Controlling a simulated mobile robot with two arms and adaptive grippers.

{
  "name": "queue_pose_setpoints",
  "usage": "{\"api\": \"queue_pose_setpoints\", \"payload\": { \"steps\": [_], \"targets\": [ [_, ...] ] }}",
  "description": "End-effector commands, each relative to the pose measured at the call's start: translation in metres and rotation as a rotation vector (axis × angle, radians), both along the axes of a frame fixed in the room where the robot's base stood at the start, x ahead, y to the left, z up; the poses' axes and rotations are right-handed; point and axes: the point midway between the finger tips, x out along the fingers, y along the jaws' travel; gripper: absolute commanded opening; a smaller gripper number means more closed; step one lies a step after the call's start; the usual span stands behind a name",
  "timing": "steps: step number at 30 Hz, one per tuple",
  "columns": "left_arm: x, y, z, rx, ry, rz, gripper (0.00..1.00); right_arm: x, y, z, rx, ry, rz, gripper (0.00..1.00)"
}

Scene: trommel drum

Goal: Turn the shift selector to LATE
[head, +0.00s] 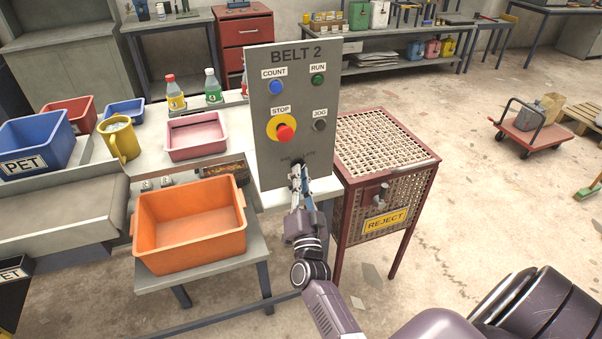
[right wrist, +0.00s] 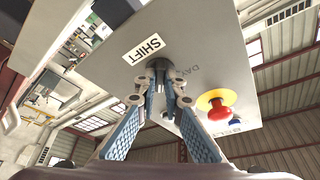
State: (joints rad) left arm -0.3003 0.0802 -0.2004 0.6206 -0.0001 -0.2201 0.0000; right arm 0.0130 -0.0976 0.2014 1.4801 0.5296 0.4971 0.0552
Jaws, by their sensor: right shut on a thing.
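The grey BELT 2 control panel (head: 293,110) stands at the edge of the white bench. The dark shift selector (head: 297,161) sits low on it, below the stop button. In the right wrist view the selector (right wrist: 160,64) is beside the SHIFT label (right wrist: 147,48) and lettering that seems to read DAY. My right gripper (head: 298,174) reaches up to the selector from below. Its fingers (right wrist: 160,82) are shut on the knob from both sides. The fingers cover part of the knob, so which position it points to cannot be told. My left gripper is not in view.
A red stop button (head: 285,132) on a yellow disc, blue COUNT (head: 276,87), green RUN (head: 318,79) and dark JOG (head: 320,125) buttons are above the selector. A red mesh REJECT cage (head: 384,147) stands close on the right. An orange bin (head: 190,225) is at the left.

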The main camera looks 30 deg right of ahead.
Motion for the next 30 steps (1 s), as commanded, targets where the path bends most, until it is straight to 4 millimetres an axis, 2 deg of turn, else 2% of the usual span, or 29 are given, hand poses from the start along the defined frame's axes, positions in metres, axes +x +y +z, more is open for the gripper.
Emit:
{"api": "queue_pose_setpoints", "payload": {
  "steps": [9, 24, 25, 30],
  "targets": [
    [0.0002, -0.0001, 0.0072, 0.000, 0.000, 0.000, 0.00, 0.0001, 0.0011, -0.0003, 0.107, -0.023, 0.001, 0.00],
    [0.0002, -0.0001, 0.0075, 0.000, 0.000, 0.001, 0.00, 0.0002, 0.0013, -0.0008, 0.125, -0.027, 0.001, 0.00],
    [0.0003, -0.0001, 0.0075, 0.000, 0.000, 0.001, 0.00, 0.0001, 0.0013, -0.0008, 0.125, -0.027, 0.001, 0.10],
    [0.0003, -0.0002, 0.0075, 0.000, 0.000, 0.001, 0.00, 0.0001, 0.0011, -0.0003, 0.124, -0.028, 0.001, 0.26]
  ]
}}
